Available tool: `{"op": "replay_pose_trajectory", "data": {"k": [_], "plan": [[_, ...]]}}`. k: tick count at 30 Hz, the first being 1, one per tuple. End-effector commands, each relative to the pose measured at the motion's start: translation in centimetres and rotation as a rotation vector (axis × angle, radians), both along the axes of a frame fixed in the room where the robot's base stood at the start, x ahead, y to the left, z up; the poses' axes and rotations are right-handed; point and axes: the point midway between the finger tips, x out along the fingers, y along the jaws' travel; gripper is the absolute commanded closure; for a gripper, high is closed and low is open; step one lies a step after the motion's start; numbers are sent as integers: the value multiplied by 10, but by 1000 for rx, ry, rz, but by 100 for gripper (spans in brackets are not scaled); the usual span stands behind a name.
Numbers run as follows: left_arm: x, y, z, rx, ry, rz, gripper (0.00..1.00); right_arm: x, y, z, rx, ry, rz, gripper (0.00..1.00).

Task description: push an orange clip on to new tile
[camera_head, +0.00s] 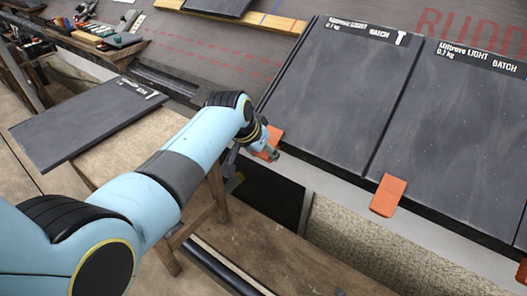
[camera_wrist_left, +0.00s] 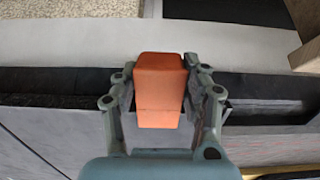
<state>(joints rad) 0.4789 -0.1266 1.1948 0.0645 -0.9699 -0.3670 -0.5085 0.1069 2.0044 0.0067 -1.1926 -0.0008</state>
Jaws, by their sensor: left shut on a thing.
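My left gripper (camera_head: 268,150) is at the lower left corner of the left dark grey roof tile (camera_head: 335,95). It is shut on an orange clip (camera_head: 274,136), which also shows between the two fingers (camera_wrist_left: 159,85) in the left wrist view. There the clip lies across the line of the tile's dark lower edge (camera_wrist_left: 50,82); whether it is fully seated I cannot tell. Part of the clip is hidden by the fingers in the head view. A second orange clip (camera_head: 388,195) sits on the lower edge at the joint with the right tile (camera_head: 455,130). My right gripper is out of view.
A loose dark tile (camera_head: 85,120) lies on a wooden bench (camera_head: 125,160) at the left. Tools and a yellow level (camera_head: 240,15) lie at the back. A pale eave strip (camera_head: 340,190) runs below the tiles, with a dark opening (camera_head: 268,195) beneath my gripper.

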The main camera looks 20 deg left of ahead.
Motion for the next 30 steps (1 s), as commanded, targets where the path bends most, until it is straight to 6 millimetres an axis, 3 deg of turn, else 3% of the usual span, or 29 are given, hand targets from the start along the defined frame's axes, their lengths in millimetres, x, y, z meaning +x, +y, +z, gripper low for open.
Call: {"op": "replay_pose_trajectory", "data": {"k": [21,22,28,30], "plan": [[7,-3,6,-2,-7,1,100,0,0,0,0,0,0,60],[7,-3,6,-2,-7,1,54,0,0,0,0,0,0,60],[6,-2,5,-1,-4,0,28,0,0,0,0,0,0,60],[6,-2,4,-1,-3,0,28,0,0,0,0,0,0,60]]}}
